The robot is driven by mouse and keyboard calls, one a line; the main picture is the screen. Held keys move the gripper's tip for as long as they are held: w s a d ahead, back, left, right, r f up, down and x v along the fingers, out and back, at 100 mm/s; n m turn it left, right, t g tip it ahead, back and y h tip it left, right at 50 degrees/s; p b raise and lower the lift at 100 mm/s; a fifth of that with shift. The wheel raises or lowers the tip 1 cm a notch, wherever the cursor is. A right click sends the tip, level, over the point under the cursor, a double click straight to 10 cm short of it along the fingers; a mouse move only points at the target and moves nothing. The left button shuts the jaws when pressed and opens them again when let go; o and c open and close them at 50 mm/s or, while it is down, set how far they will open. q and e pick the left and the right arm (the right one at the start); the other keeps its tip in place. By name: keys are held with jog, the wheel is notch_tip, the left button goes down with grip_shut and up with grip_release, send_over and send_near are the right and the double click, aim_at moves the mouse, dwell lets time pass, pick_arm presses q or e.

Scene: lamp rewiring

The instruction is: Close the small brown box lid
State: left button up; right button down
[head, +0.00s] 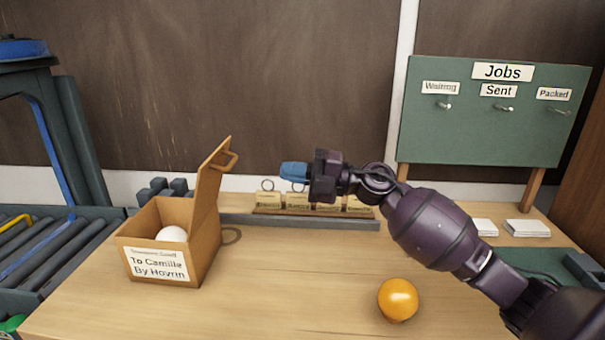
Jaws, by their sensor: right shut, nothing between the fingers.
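The small brown box (205,258) stands on the left part of the wooden table. Its front carries a white label reading "To Camille By Hovrin". Its lid (208,185) is open and stands up, tilted to the right, from the box's right side, with a loop handle (228,160) on its outer face. A white rounded thing (172,234) lies inside the box. My right gripper (284,171), with blue fingertips, is shut and empty. It is in the air to the right of the lid, apart from it, pointing left. My left gripper is not in view.
A rack of tags (315,222) stands behind, below my right gripper. A roller conveyor (50,250) is at the left. A green Jobs board (480,130) stands at the back right. The table's middle is clear.

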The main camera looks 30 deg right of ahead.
aim_at(234, 162)
jog(key=x, duration=0.8)
jog(key=shift+f, duration=0.1)
jog(key=shift+w+a, duration=0.3)
jog(key=shift+a, duration=0.15)
jog(key=shift+r, duration=0.2)
